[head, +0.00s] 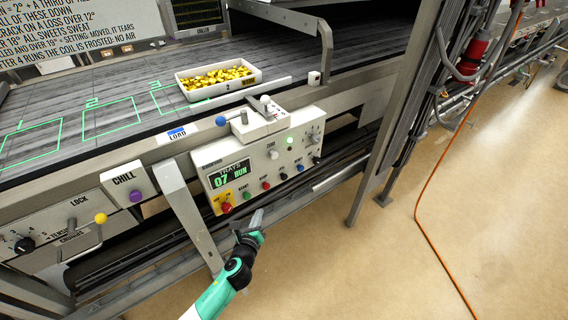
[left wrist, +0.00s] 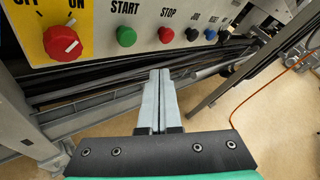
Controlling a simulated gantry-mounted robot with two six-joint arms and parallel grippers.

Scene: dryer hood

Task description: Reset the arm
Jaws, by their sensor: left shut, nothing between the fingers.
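My left gripper (head: 257,216) is shut and empty. It points up toward the lower edge of the white control panel (head: 217,164) from the floor side, apart from every button. In the left wrist view its two grey fingers (left wrist: 159,74) lie together below the panel. My right gripper is not in view.
A white tray (head: 252,83) of yellow pieces stands on the dark conveyor (head: 60,90) marked with green outlines. A purple CHILL button (head: 136,196) and a yellow-knobbed lever (head: 100,218) are left of the panel. An orange cable (head: 428,185) crosses clear floor at right.

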